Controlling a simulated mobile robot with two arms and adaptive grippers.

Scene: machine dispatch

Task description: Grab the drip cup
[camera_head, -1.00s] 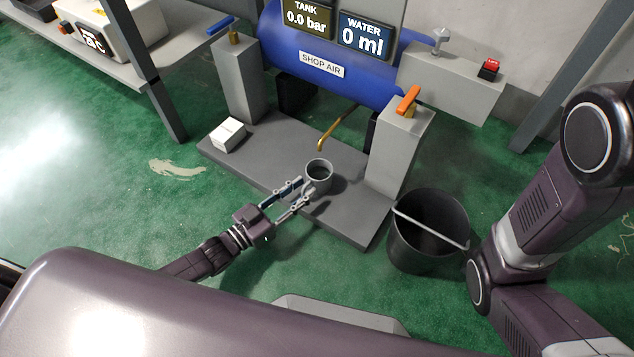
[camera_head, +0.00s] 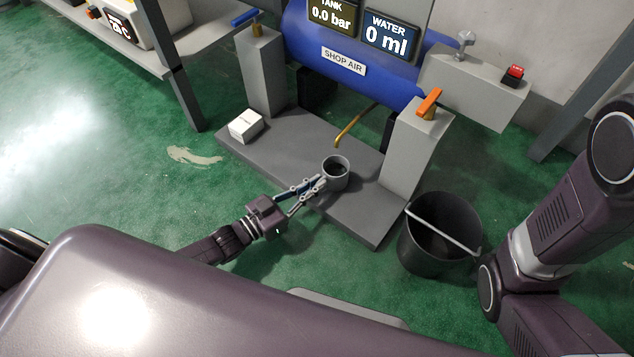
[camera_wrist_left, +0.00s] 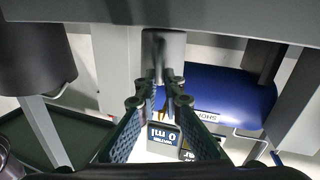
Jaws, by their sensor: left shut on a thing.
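The drip cup (camera_head: 335,176) is a small grey cup, upright, at the front of the dark grey platform below the brass drain pipe (camera_head: 350,128). My left gripper (camera_head: 321,183) is at its near left side, with the fingertips drawn together on it. In the left wrist view the cup (camera_wrist_left: 163,52) appears at the fingertips of the gripper (camera_wrist_left: 161,90), and the picture is upside down. The part held, perhaps a handle, is hidden between the fingertips. I cannot tell whether the cup touches the platform. My right gripper is not in view.
A black bucket (camera_head: 418,252) stands on the green floor right of the platform (camera_head: 290,150). A small white box (camera_head: 246,126) sits on the platform's left. A post with an orange-handled valve (camera_head: 412,150) rises right of the cup. The blue tank (camera_head: 340,45) is behind.

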